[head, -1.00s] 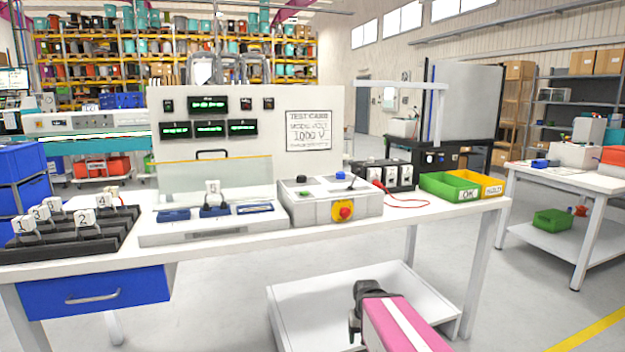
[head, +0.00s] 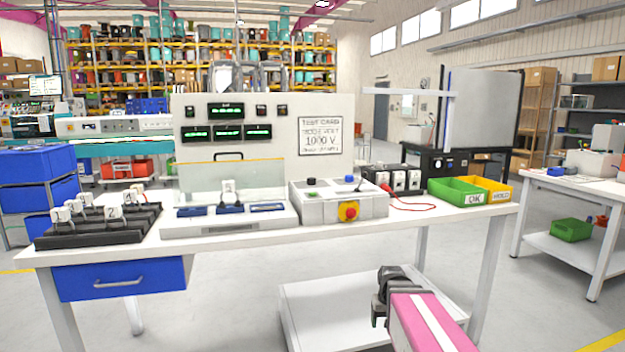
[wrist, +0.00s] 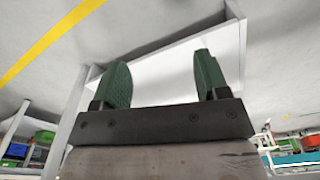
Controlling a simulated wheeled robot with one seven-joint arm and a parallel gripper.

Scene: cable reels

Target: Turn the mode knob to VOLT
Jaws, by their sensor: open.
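The grey control box (head: 338,207) stands on the white bench. A black knob (head: 311,182) and a blue knob (head: 349,179) sit on its top, and a red button on a yellow plate (head: 348,211) is on its front. Labels on the knobs are too small to read, so I cannot tell which is the mode knob or where it points. My gripper (head: 384,308) is low in front of the bench, well below the box and apart from it. In the wrist view my gripper (wrist: 160,85) shows two green fingers spread wide with nothing between them.
A test card (head: 320,136) on the back panel reads 1000 V. A fixture (head: 230,224) and black racks with numbered tags (head: 95,237) stand left of the box. A green OK bin (head: 455,191), a yellow bin (head: 497,190) and a red cable (head: 412,207) lie right. A white lower shelf (head: 330,318) is near my gripper.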

